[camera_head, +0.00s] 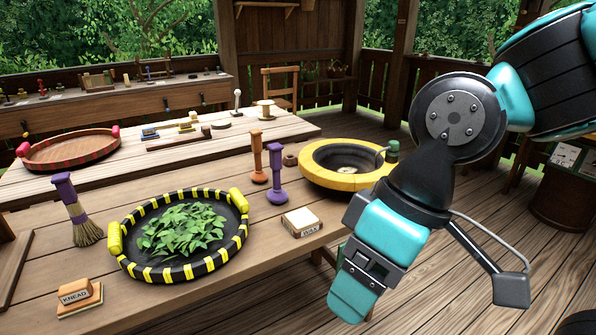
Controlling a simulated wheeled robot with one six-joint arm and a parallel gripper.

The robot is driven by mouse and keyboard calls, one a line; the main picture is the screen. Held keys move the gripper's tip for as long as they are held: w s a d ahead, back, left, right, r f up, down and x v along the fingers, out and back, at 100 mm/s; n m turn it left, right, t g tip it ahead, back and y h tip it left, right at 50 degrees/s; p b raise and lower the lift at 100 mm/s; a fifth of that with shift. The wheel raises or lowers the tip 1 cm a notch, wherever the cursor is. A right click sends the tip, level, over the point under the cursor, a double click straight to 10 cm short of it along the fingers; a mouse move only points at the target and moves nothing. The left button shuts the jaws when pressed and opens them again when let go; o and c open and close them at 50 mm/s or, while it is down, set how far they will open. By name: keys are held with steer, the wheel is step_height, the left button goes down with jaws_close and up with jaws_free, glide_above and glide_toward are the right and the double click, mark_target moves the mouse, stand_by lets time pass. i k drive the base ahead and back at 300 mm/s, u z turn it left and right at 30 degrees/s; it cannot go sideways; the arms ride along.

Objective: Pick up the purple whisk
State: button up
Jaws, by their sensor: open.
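The purple whisk (75,210) stands upright on the wooden table at the left, beside the black-and-yellow pan. It has a purple handle with a pale band and brown bristles spreading at the bottom. My gripper (358,280) hangs at the right, in front of the table's right end. It is open, with nothing seen in it, and well apart from the whisk. Its fingertips are hard to make out from this angle.
The pan (117,246) full of green leaves lies right of the whisk. A KNEAD block (78,295) lies in front.

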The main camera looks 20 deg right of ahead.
mark_target(84, 232)
steer(key=u, duration=2)
steer(key=i, duration=1.3)
steer(key=z, duration=0.75)
steer(key=i, duration=0.45)
steer(key=u, duration=0.1)
